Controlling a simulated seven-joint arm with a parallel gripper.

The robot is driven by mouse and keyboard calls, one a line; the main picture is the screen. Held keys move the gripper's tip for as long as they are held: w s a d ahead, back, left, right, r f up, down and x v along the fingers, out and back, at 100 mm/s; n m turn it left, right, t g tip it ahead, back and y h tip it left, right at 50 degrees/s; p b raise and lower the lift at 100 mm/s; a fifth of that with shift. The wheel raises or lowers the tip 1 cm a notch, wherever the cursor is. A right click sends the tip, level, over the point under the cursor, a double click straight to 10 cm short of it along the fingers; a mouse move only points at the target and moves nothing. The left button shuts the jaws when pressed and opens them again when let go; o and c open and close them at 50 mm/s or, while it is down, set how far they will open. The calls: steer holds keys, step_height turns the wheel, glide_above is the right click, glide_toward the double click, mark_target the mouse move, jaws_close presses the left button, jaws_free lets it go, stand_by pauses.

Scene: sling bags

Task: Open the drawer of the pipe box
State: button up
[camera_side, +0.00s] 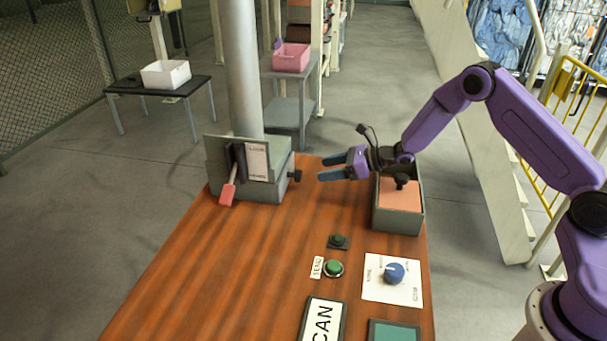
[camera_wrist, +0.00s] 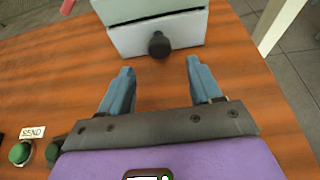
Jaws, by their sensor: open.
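The pipe box (camera_side: 280,147) is a grey-green box at the table's far left, at the foot of a thick pale pipe. Its drawer front (camera_wrist: 128,42) fills the top of the wrist view, under a dark slot, and looks closed. A black knob (camera_wrist: 159,44) sticks out of the drawer front; in the side view the knob (camera_side: 296,176) is on the box's right side. My gripper (camera_side: 322,167) is open and empty, to the right of the knob. In the wrist view its two blue fingers (camera_wrist: 161,72) point at the knob, one to each side, short of it and not touching.
A red-handled lever (camera_side: 228,193) is on the box's front. An open grey bin (camera_side: 383,219) with an orange-pink inside stands beneath my wrist. Green buttons (camera_side: 334,268), a blue dial (camera_side: 394,273) and a CAN sign (camera_side: 322,320) lie nearer. The wood between knob and fingers is clear.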

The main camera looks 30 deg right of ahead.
mark_target(301, 174)
steer(key=shift+x, duration=4)
steer(key=shift+r, duration=0.1)
